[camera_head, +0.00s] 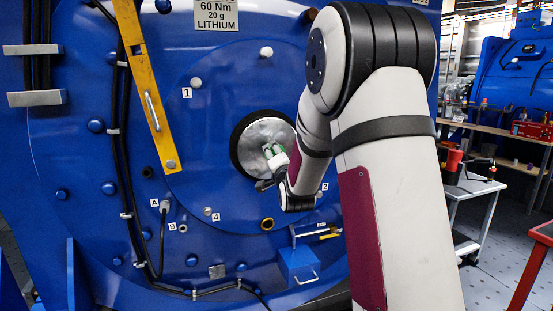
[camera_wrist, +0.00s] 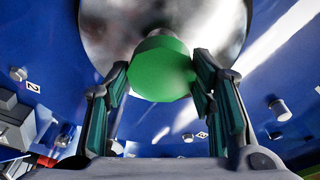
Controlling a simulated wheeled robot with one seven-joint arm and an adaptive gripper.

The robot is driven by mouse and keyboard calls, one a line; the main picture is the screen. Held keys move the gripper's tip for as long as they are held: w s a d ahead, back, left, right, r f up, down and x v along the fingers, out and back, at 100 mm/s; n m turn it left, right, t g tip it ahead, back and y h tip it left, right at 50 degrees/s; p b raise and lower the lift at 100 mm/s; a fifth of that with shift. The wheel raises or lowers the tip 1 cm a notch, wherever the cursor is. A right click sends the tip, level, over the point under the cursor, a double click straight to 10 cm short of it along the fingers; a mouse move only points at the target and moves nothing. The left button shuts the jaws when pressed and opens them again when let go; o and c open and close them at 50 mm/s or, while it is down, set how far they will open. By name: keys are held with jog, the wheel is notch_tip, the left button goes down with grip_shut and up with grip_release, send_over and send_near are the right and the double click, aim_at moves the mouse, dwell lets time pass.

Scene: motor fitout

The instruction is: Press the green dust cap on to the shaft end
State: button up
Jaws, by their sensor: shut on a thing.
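The green dust cap (camera_wrist: 162,68) is held between the two fingers of my gripper (camera_wrist: 160,85) in the wrist view. The silvery round shaft end (camera_wrist: 215,25) fills the space behind the cap. I cannot tell whether the cap touches it. In the head view the shaft end (camera_head: 262,133) sits inside a dark ring in the blue motor face. My gripper (camera_head: 273,150) is in front of its lower part, with a little green of the cap showing. My forearm hides the right side of the ring.
The blue motor face (camera_head: 215,110) carries bolts and labels 1, 2, 4, A and B. A yellow bar (camera_head: 148,85) stands at upper left. A blue box (camera_head: 298,265) hangs below the shaft. A white-topped cart (camera_head: 472,185) stands at right.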

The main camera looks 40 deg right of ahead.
jog(key=shift+a+b+x, duration=0.2)
jog(key=shift+b+x, duration=0.5)
jog(key=shift+x, duration=0.85)
jog(key=o, duration=0.9)
jog(key=shift+w+f, duration=0.1)
jog(key=shift+w, duration=0.05)
jog(key=v, duration=1.2)
jog(key=shift+a, duration=0.15)
